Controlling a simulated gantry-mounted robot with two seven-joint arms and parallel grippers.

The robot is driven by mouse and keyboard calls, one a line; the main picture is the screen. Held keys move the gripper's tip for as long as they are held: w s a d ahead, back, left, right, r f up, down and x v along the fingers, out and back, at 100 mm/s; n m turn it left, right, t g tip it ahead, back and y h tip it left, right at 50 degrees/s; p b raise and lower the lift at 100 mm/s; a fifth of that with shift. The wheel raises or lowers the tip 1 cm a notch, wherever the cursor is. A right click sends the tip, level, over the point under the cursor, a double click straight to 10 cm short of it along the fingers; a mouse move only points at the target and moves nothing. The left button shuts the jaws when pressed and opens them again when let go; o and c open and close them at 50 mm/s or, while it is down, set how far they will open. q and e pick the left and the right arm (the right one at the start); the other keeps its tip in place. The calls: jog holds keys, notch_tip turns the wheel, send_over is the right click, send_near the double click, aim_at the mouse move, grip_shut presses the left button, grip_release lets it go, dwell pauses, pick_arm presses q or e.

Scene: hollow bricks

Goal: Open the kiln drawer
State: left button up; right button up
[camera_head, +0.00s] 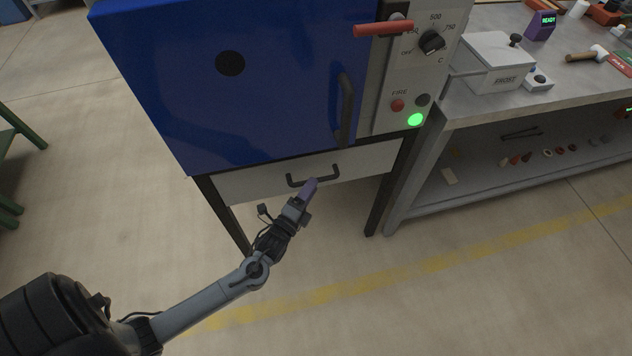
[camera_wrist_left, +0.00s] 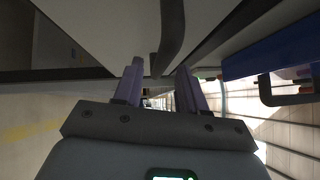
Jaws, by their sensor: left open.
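The kiln drawer (camera_head: 248,186) is a pale panel below the blue kiln door, and its front appears closed. Its dark bar handle (camera_head: 296,183) sticks out from the middle of the panel. My left gripper (camera_head: 311,184) is at the right part of this handle and hides some of it. In the left wrist view the purple fingers (camera_wrist_left: 159,76) are apart. The dark handle (camera_wrist_left: 171,35) reaches down toward the gap between the fingertips; I cannot tell whether it touches them. My right gripper is in neither view.
The blue kiln door (camera_head: 250,110) has a vertical dark handle (camera_head: 345,110) above the drawer. The control panel (camera_head: 400,75) shows a lit green lamp (camera_head: 415,120). A grey workbench (camera_head: 480,110) stands to the right. The floor before the drawer is clear.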

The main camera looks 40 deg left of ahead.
pick_arm(q)
jog(key=shift+b+x, duration=0.4)
jog(key=shift+x, duration=1.4)
grip_shut()
